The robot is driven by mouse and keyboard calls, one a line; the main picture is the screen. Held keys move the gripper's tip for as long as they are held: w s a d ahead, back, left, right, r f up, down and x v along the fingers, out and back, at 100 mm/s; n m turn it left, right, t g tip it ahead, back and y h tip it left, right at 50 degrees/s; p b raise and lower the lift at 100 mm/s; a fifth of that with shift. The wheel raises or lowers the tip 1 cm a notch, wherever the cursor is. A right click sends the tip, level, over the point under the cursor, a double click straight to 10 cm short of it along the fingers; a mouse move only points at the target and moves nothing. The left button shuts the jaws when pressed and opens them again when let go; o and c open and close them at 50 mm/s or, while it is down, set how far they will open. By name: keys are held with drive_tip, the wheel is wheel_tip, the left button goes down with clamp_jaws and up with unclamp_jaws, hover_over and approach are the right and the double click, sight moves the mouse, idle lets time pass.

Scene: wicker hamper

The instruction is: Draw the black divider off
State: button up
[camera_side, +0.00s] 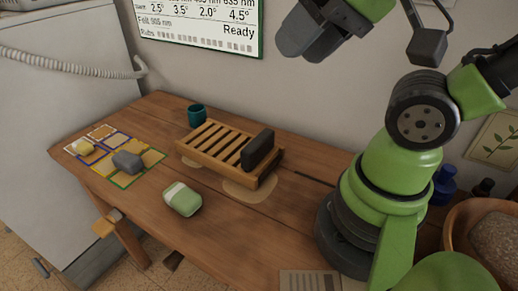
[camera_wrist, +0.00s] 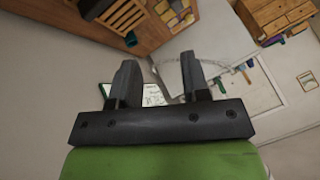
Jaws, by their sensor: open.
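The black divider (camera_side: 258,149) stands upright at the right end of the slatted wooden rack (camera_side: 207,153) on the table. A dark piece that looks like the same divider (camera_wrist: 96,8) shows at the top edge of the wrist view, beside the rack (camera_wrist: 125,17). My gripper (camera_side: 303,45) is high above the table, up and to the right of the divider and well apart from it. In the wrist view my gripper (camera_wrist: 156,62) has its two fingers spread, with nothing between them.
A teal cup (camera_side: 196,114) stands behind the rack. A green and white block (camera_side: 182,199) lies in front of it. Coloured squares at left hold a grey block (camera_side: 127,162) and a yellowish piece (camera_side: 82,146). A wooden bowl (camera_side: 485,225) is at far right.

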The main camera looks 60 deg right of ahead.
drive_tip(key=o, duration=0.3)
drive_tip(key=n+g+h, duration=0.4)
drive_tip(key=n+g, duration=0.3)
drive_tip(key=n, duration=1.3)
hover_over(257, 141)
drive_tip(key=a, duration=0.1)
wheel_tip(257, 141, down, 15)
drive_tip(key=shift+f, duration=0.15)
drive_tip(key=shift+n, duration=0.8)
drive_tip(key=f, duration=0.3)
drive_tip(key=d+f, duration=0.1)
drive_tip(key=f, duration=0.1)
drive_tip(key=shift+w+f, duration=0.1)
drive_tip(key=shift+f, duration=0.1)
drive_tip(key=shift+d+f, duration=0.2)
drive_tip(key=shift+f, duration=2.9)
